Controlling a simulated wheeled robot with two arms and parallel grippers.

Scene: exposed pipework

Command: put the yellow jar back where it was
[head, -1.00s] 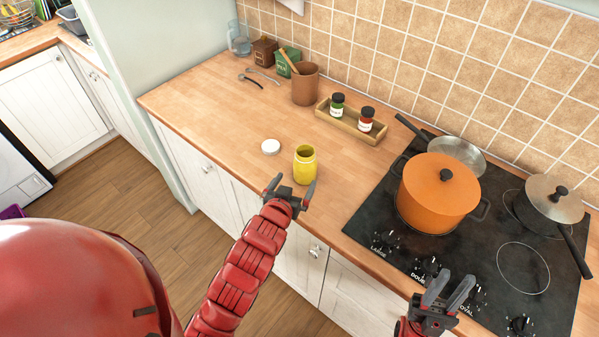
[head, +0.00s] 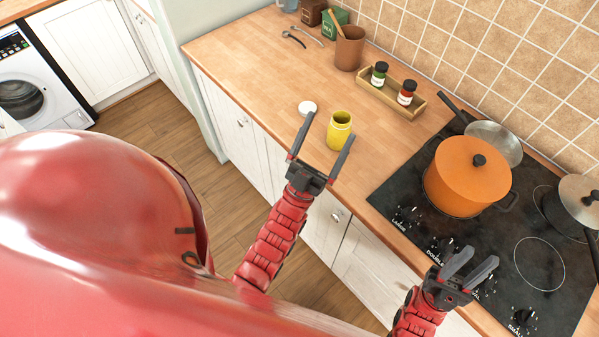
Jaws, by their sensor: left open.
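The yellow jar (head: 339,132) stands upright and uncapped on the wooden counter near its front edge. A round white lid (head: 308,108) lies on the counter to its left. My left gripper (head: 331,126) is open and empty, its two fingers spread and pointing toward the jar. In the picture the jar shows between the fingertips, nearer the right finger; I cannot tell whether they touch. My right gripper (head: 484,254) is over the front of the hob, fingers apart, with nothing between them. A wooden tray (head: 421,103) behind the jar holds a green jar (head: 379,74) and a red jar (head: 406,93).
The black hob (head: 400,195) is at right, with an orange pot (head: 467,178), a pan (head: 497,143) and another lidded pan (head: 580,200). A brown utensil pot (head: 349,50) and spoons (head: 293,40) stand or lie at the back. The counter left of the lid is clear.

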